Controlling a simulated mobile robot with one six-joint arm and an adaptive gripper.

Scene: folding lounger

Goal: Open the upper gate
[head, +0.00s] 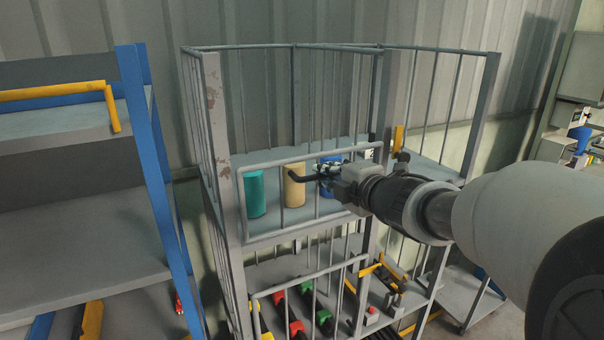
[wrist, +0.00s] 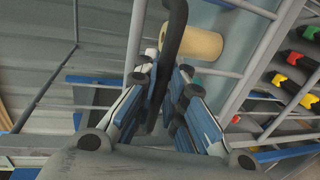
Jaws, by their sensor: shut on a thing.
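The upper gate (head: 283,158) is a low grey barred frame across the front of the upper shelf of a metal cage. I cannot tell whether it is fully closed. A black handle (head: 302,178) sticks out near its middle. My gripper (head: 328,172) is at this handle, reaching in from the right. In the wrist view, the black handle (wrist: 174,35) runs between the blue-and-grey fingers of my gripper (wrist: 165,80), which is shut on it. The fingertips partly hide the handle's end and the gate bars behind.
Behind the gate stand a teal cylinder (head: 255,193), a cream cylinder (head: 294,186) and a blue one (head: 331,161). A lower gate (head: 305,280) fronts several red and green tools. A blue-post shelf (head: 150,165) stands close on the left.

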